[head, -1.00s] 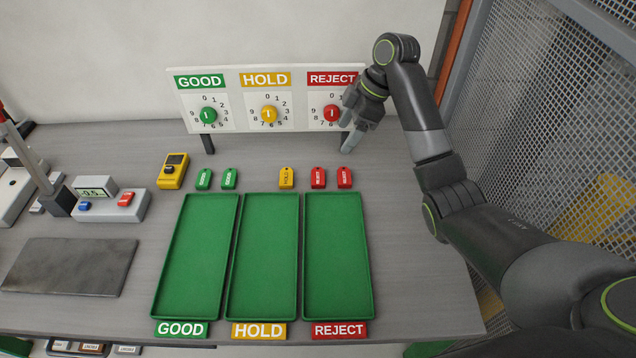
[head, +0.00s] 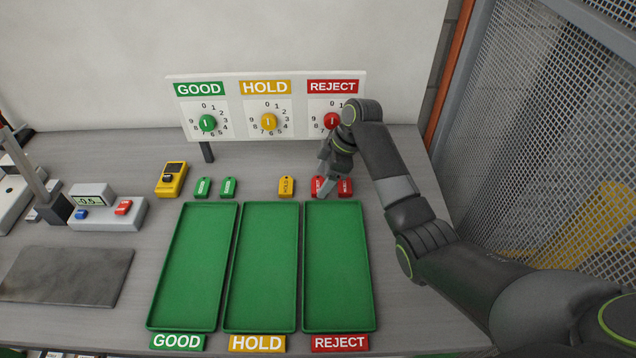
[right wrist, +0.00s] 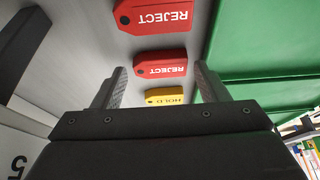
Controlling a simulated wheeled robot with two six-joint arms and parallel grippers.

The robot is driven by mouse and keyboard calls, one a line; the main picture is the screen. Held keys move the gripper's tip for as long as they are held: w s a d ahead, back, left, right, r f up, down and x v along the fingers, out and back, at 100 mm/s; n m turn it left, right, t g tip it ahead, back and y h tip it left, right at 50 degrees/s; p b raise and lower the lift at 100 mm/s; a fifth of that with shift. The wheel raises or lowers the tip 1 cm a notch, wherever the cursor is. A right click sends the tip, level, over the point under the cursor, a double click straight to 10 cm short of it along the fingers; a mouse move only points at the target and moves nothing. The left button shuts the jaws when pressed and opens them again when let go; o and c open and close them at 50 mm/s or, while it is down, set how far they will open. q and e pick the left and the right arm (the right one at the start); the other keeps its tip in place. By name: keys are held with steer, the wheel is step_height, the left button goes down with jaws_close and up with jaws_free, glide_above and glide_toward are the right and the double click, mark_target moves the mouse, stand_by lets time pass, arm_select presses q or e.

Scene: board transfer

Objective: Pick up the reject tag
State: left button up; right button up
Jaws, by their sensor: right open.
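Two red reject tags lie side by side on the grey table behind the REJECT tray. The left reject tag (head: 317,186) is partly covered by my right gripper in the head view; the right reject tag (head: 345,188) lies beside it. My right gripper (head: 326,190) is open and empty, above the tags. In the right wrist view, one reject tag (right wrist: 161,63) lies beyond the open fingers (right wrist: 158,88), roughly centred between them, and the other reject tag (right wrist: 155,14) is farther up. My left gripper is not in view.
A yellow HOLD tag (head: 286,187) lies just left of the reject tags, with two green tags (head: 228,187) farther left. Three green trays (head: 338,325) lie in front. The dial board (head: 225,90) stands behind my right gripper. A mesh fence (head: 540,130) is at the right.

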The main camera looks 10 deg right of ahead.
steer(key=shift+a+f, duration=0.25)
steer(key=shift+f, duration=0.35)
steer(key=c, duration=0.7)
steer(key=shift+c, duration=0.2)
steer(key=shift+r, duration=0.15)
step_height(320, 180, up, 18)
steer(key=p, duration=0.4)
steer(key=shift+f+p, duration=0.2)
steer(key=shift+p, duration=0.1)
